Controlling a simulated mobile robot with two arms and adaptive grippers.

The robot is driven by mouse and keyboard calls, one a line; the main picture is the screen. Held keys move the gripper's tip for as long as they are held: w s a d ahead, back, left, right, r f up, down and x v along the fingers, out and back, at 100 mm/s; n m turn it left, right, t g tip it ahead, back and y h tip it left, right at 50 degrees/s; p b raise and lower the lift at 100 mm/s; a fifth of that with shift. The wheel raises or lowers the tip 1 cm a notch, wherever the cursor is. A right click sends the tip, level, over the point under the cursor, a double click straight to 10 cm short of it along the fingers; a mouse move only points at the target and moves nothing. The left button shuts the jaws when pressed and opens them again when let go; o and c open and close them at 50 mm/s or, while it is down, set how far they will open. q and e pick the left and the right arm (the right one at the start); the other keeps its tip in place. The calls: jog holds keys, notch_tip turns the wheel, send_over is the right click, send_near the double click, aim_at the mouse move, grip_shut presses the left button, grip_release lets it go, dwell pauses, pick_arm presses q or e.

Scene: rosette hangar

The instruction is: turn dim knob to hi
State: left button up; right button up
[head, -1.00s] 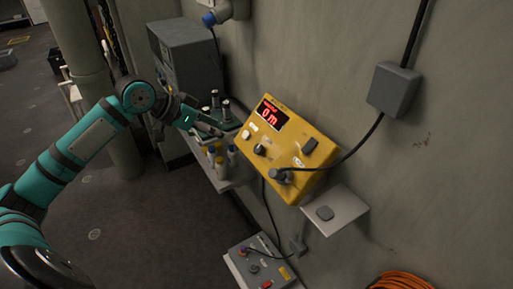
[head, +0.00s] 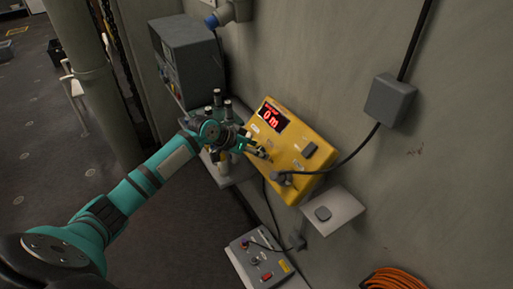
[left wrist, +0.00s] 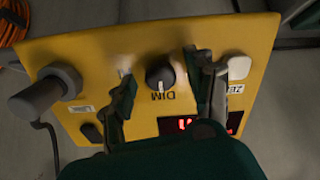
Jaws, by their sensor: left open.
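The yellow control box (head: 318,162) is mounted tilted on the wall, with a red display (head: 270,116) reading "0 m". In the left wrist view, the dark round dim knob (left wrist: 160,77) sits on the yellow face beside the upside-down label "DIM". A light mark shows on the knob; its exact setting is too small to tell. My left gripper (head: 262,153) is open at the box's left part and hides the dim knob in the head view. In the left wrist view, the fingers of my left gripper (left wrist: 160,72) stand on either side of the knob, with gaps visible. My right gripper is not in view.
A cable plug (head: 283,179) sticks out of the box's lower face; it also shows in the left wrist view (left wrist: 45,92).

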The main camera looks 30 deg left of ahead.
pick_arm(q)
jog(key=shift+w+d+f, duration=0.1)
jog(key=shift+f, duration=0.05)
grip_shut()
dwell(0.4)
